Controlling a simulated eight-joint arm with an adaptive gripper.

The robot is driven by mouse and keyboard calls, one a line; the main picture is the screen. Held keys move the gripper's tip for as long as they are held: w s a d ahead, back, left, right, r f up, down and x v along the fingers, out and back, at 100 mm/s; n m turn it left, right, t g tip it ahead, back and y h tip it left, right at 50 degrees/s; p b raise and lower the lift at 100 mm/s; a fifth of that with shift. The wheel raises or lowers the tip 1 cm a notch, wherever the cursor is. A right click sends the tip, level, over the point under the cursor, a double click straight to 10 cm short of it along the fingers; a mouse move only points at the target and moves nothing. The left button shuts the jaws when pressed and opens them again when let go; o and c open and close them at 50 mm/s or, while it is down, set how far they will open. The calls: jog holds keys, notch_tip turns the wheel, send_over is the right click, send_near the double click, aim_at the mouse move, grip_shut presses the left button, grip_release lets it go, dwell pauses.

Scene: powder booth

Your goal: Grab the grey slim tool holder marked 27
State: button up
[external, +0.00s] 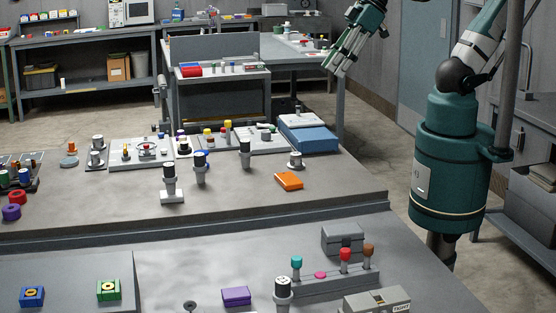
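Several slim grey holders with dark tops stand upright. One holder (200,170) is at the middle of the bench, and another holder (246,155) is to its right. A third holder (169,180) stands at or on a white block. A fourth holder (283,290) is at the front, cut by the bottom edge. No number 27 is legible on any of them, so I cannot tell which is marked. My gripper (334,70) hangs high at the upper right, pointing down and left, apart from all the holders. Its finger opening is too small to judge.
An orange block (289,181) and a blue-and-white box (308,137) lie at the bench's right side. A row of coloured knobs (320,283) and a purple block (236,296) are in front. Panels with small parts line the back. The bench centre-front is mostly clear.

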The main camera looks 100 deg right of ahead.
jog(key=w+d, duration=0.1)
jog(key=w, duration=0.9)
jog(key=m+g+b, duration=0.2)
jog(key=g, duration=0.1)
send_over(201, 154)
jog(key=s, duration=0.2)
notch_tip(201, 154, down, 21)
jog(key=shift+s+f+h, duration=0.1)
jog(key=shift+f+h, duration=0.05)
jog(key=shift+h, duration=0.25)
jog(key=shift+f, duration=0.1)
jog(key=shift+x, duration=1.2)
jog(key=shift+a+f, duration=0.1)
jog(key=shift+a+x, duration=0.2)
jog(key=shift+x, duration=2.3)
